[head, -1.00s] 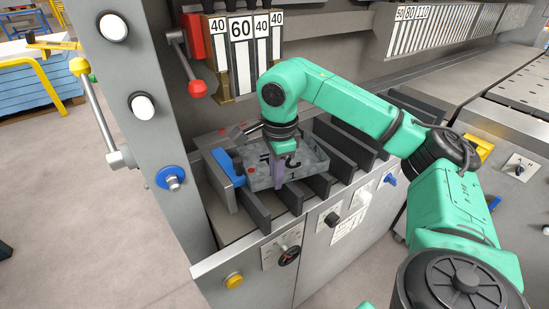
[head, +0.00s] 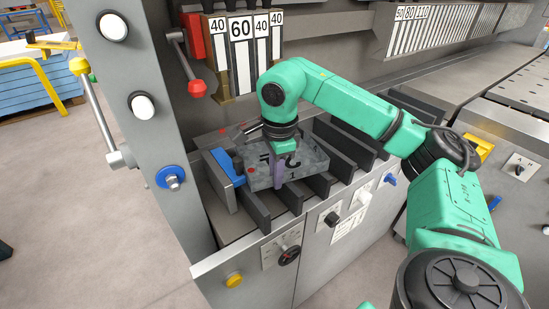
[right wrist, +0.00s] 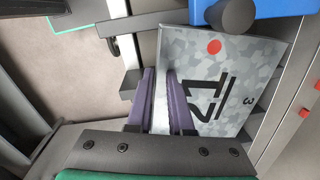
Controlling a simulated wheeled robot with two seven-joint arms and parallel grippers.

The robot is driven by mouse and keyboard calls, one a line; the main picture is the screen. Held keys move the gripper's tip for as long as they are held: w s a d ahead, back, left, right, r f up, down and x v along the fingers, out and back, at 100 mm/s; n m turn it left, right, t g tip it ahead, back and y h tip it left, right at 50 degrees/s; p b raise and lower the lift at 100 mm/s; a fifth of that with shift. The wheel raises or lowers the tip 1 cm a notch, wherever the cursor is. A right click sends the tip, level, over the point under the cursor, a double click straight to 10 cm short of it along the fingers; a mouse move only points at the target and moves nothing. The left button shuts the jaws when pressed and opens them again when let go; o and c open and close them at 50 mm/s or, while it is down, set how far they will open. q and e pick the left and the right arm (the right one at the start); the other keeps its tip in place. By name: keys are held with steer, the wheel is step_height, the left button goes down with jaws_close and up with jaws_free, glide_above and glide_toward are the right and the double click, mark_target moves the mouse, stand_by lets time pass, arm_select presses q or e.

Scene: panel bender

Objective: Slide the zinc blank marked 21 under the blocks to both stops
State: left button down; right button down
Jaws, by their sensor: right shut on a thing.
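The zinc blank (head: 262,177) is a grey mottled sheet with a red dot, lying on the dark bars at the bender's front. In the right wrist view the blank (right wrist: 232,75) shows the dot, a large 21 and a small 3. My right gripper (head: 279,178) is over its front edge; its purple fingers (right wrist: 161,78) are shut on that edge. A blue stop (head: 221,160) is at the blank's left; a blue part (right wrist: 255,8) and a dark round post are close to its end in the wrist view. The blocks (head: 241,50), marked 40 and 60, hang behind and above. My left gripper is out of view.
Dark parallel bars (head: 318,185) bear the blank, with gaps between them. A red-knobbed lever (head: 197,88) hangs left of the blocks. A grey machine column (head: 130,80) stands at the left. The bars right of the blank are partly hidden by my arm.

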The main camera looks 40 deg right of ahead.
steer(key=shift+s+a+f+g, duration=0.15)
steer(key=shift+s+f+g, duration=0.15)
steer(key=shift+f, duration=0.3)
steer(key=shift+s+a+f+g, duration=0.1)
steer(key=shift+s+f+g, duration=0.1)
steer(key=shift+s+f, duration=0.25)
steer(key=s+d+r, duration=0.1)
steer(key=s+r, duration=0.3)
steer(key=s, duration=0.1)
steer(key=shift+s+d, duration=0.25)
steer(key=shift+s, duration=0.15)
steer(key=shift+r, duration=0.1)
steer(key=w+d+r+n+p, duration=0.1)
steer(key=w+r+p, duration=0.4)
steer(key=p, duration=0.4)
steer(key=w+r+n+p, duration=0.2)
steer(key=w+p, duration=0.5)
steer(key=p, duration=0.3)
steer(key=f+b, duration=0.4)
steer(key=f, duration=0.1)
steer(key=f+b, duration=0.2)
steer(key=f, duration=0.1)
steer(key=shift+d+f+b, duration=0.1)
steer(key=shift+d+b, duration=0.15)
steer(key=shift+b, duration=0.05)
steer(key=shift+f, duration=0.35)
